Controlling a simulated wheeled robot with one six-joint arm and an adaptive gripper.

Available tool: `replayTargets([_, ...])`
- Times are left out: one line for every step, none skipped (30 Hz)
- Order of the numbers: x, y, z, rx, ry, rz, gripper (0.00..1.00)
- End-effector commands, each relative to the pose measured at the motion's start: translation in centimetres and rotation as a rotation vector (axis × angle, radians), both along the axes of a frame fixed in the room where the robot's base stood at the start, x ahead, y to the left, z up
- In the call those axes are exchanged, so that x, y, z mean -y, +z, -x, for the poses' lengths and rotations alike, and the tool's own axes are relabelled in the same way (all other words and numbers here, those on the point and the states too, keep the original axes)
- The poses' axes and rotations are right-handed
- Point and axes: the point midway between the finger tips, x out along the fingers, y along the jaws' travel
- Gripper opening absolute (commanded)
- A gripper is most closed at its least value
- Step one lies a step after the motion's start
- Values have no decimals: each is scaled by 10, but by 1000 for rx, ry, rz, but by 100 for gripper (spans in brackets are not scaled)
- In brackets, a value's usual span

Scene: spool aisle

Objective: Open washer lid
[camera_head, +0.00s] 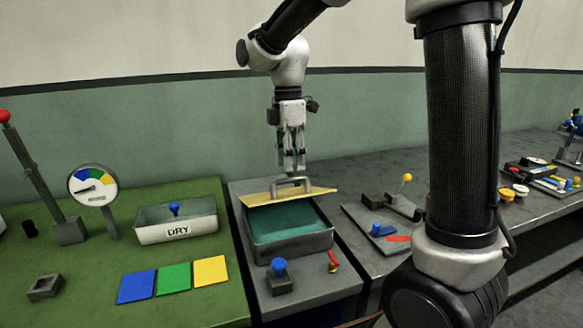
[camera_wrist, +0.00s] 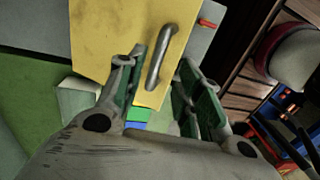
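The washer is a grey tub (camera_head: 290,245) with a teal inside, on a grey bench section. Its yellow lid (camera_head: 312,198) sits at the tub's back edge, and the inside shows in front of it. A grey bar handle (camera_head: 291,183) stands on the lid. My gripper (camera_head: 293,168) points down just above the handle. In the wrist view the yellow lid (camera_wrist: 105,35) lies ahead and its handle (camera_wrist: 162,55) shows between the spread fingers of my gripper (camera_wrist: 162,72). The fingers look open; I see no contact with the handle.
A blue knob (camera_head: 279,266) and a small red-and-brass lever (camera_head: 333,262) stand before the tub. A white DRY tray (camera_head: 178,228) and coloured squares (camera_head: 174,278) are on the green mat to the left. A tray with a yellow-knobbed lever (camera_head: 406,179) is to the right.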

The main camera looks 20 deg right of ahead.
Motion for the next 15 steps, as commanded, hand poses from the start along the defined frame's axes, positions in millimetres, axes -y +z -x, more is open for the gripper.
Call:
replayTargets([0,4,-1,0,0,0,35])
replayTargets([0,6,-2,0,0,0,35])
replayTargets([0,9,-3,1,0,0,35])
replayTargets([0,11,-3,1,0,0,35])
replayTargets([0,14,-4,1,0,0,35])
replayTargets([0,16,-4,0,0,0,35])
replayTargets([0,18,-5,0,0,0,35])
replayTargets([0,20,-5,0,0,0,35])
replayTargets([0,22,-6,1,0,0,35])
replayTargets([0,24,-6,0,0,0,35])
replayTargets([0,25,-6,0,0,0,35])
replayTargets([0,25,-6,-1,0,0,35])
replayTargets([0,26,-6,-1,0,0,35])
replayTargets([0,26,-6,-1,0,0,35])
replayTargets([0,26,-6,-1,0,0,35])
